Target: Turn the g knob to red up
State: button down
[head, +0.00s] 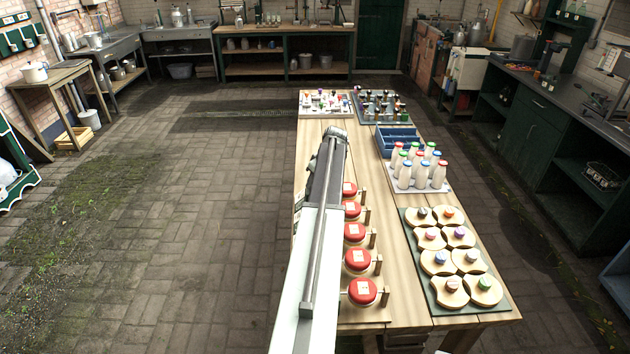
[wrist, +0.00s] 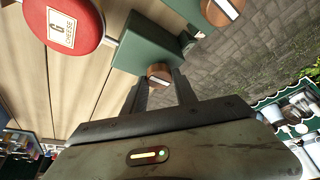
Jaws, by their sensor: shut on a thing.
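A red cheese wheel (wrist: 62,22) with a label reading G CHEESE shows at the upper left in the wrist view. Beside it is a green block (wrist: 138,45). A round brown knob with a white bar, the g knob (wrist: 159,72), sits at the block's near edge. My gripper (wrist: 160,84) is shut on this knob, one dark finger on each side. No red mark on the knob can be made out. In the head view my arm's far end (head: 334,136) is over the table's left edge; it hides the knob and fingertips.
A second knob (wrist: 221,10) shows at the top of the wrist view. In the head view, several red cheeses (head: 358,259) line the table (head: 400,245). Milk bottles (head: 420,170), a blue crate (head: 397,141) and a board (head: 497,300) of round wooden pieces stand to the right. Floor to the left is clear.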

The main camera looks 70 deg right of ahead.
jog(key=shift+w+a, duration=0.15)
jog(key=c, duration=1)
grip_release()
jog(key=p+v, duration=0.7)
jog(key=shift+s+r, duration=0.2)
jog(key=shift+r, duration=0.15)
